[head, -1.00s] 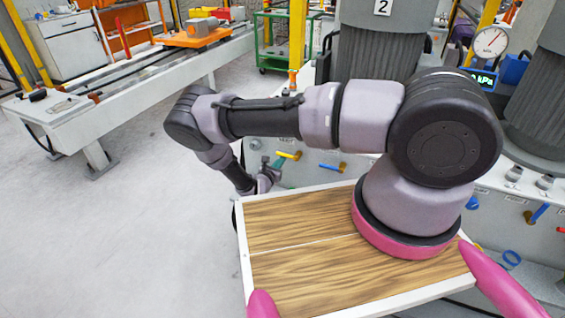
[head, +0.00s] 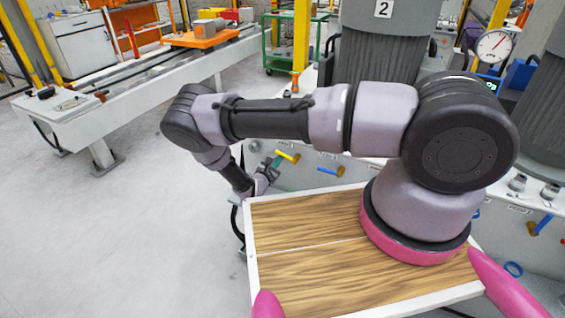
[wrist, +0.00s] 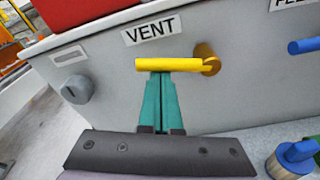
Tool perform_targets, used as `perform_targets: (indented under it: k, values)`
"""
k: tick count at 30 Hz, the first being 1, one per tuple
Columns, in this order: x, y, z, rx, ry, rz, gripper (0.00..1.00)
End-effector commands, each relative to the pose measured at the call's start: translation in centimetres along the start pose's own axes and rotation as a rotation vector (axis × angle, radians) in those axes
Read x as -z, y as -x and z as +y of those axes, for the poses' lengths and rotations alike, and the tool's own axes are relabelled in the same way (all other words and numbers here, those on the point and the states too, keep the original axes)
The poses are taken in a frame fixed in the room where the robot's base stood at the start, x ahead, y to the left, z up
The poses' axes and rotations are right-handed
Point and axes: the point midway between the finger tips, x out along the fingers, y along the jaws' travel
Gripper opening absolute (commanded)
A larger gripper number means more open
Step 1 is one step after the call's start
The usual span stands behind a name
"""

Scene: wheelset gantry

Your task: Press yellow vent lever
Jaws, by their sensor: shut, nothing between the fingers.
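The yellow vent lever (wrist: 168,65) sticks out sideways from its round pivot on a grey panel, under a label reading VENT (wrist: 152,32). It lies about level in the wrist view. My gripper (wrist: 160,76) has its green fingers together, with the tips right at the lever's underside in the picture; whether they touch it I cannot tell. In the head view the yellow lever (head: 289,157) is small, with my gripper (head: 277,163) beside it at its left end.
A blue lever (wrist: 304,45) is on the panel to the right, and a blue valve handle (wrist: 294,158) is at lower right. A grey knob (wrist: 76,90) is at left. A wooden-topped tray (head: 300,225) lies below my arm. Open floor (head: 110,230) lies left.

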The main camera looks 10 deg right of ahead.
Motion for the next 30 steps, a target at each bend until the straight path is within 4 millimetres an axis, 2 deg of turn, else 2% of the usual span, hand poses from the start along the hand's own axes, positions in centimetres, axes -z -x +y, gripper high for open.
perform_targets:
  k: [13,30]
  values:
    - [-2.5,0.5,0.5,-0.061,-0.419,-0.001,0.00]
    - [-5.3,0.9,-0.7,-0.134,-0.943,-0.001,0.00]
